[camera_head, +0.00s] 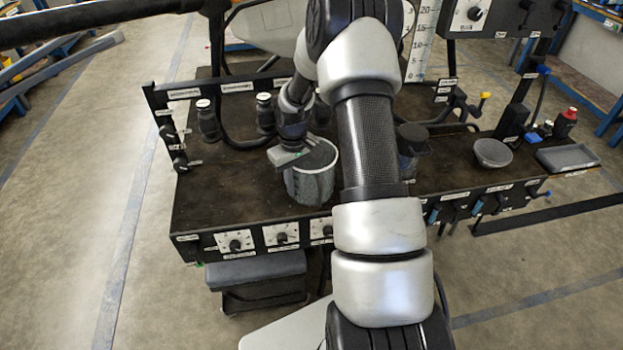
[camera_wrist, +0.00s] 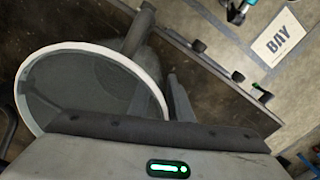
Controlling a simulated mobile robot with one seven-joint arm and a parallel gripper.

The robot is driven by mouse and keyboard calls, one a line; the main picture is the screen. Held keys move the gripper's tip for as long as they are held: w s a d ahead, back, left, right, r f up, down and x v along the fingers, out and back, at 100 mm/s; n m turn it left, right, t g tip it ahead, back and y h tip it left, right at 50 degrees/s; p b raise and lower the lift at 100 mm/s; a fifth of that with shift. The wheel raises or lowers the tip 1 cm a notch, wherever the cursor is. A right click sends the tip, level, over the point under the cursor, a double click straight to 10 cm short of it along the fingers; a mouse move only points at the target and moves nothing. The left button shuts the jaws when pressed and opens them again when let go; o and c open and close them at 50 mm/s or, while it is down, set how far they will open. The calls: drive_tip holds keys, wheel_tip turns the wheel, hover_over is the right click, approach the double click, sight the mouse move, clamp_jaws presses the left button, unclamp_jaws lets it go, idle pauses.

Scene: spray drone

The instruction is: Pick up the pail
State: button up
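The pail (camera_head: 310,186) is a grey, round bucket with a pale rim, standing upright on the dark bench top. In the wrist view the pail (camera_wrist: 85,88) shows from above at the left, its inside grey and looking empty. My gripper (camera_head: 288,155) is at the left side of the pail's rim in the head view. In the wrist view my gripper (camera_wrist: 175,98) has one dark finger showing just outside the rim.
Dark bottles (camera_head: 208,120) stand on the bench (camera_head: 225,205) behind and left of the pail. A dark canister (camera_head: 411,140) is to the right, partly behind my arm. A grey bowl (camera_head: 492,153) and a tray (camera_head: 567,157) lie farther right. The bench's front left is clear.

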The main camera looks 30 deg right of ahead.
clamp_jaws()
drive_tip(key=shift+r, duration=0.1)
drive_tip(key=shift+r, duration=0.5)
drive_tip(key=s+a+r+p, duration=0.1)
drive_tip(key=s+a, duration=0.1)
drive_tip(key=s, duration=0.6)
drive_tip(key=s+a+r+p, duration=0.1)
drive_tip(key=s+a, duration=0.2)
drive_tip(key=s, duration=0.6)
drive_tip(key=shift+s+r, duration=0.15)
drive_tip(key=shift+s, duration=0.05)
drive_tip(key=shift+d, duration=0.15)
